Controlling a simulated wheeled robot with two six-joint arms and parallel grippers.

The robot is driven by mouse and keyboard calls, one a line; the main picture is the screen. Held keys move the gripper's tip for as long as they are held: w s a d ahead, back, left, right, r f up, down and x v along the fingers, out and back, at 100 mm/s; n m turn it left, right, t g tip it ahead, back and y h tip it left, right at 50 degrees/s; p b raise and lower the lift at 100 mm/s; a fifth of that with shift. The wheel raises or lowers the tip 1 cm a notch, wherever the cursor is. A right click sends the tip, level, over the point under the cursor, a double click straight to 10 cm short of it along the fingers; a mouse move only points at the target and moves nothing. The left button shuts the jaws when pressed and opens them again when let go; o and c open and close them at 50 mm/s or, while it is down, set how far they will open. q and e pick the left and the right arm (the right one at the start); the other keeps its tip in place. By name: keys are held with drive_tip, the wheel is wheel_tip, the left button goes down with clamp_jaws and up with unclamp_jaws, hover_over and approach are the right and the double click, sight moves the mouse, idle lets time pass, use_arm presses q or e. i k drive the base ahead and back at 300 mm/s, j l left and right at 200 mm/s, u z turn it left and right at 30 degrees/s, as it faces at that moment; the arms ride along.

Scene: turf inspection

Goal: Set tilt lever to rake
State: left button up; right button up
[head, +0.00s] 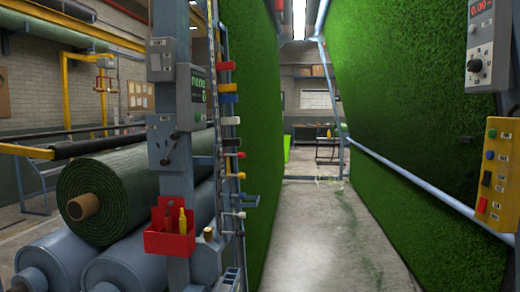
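A grey plate (156,128) on the blue-grey post left of the aisle carries a small dark lever (166,152) that slants. It may be the tilt lever, but its label is too small to read, so its setting cannot be told. Another grey control box (480,48) at the right edge has a round dark knob (474,66) and small labels that I cannot read. Neither of my grippers is in view.
A red holder (168,240) with tools hangs low on the post. Rolled turf (120,190) lies on grey rollers at left. Green turf sheets (420,85) flank a clear concrete aisle (325,235). A yellow button box (495,175) sits at right. A table (325,142) stands far back.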

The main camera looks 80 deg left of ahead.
sight(174, 135)
drive_tip(key=u, duration=3.35)
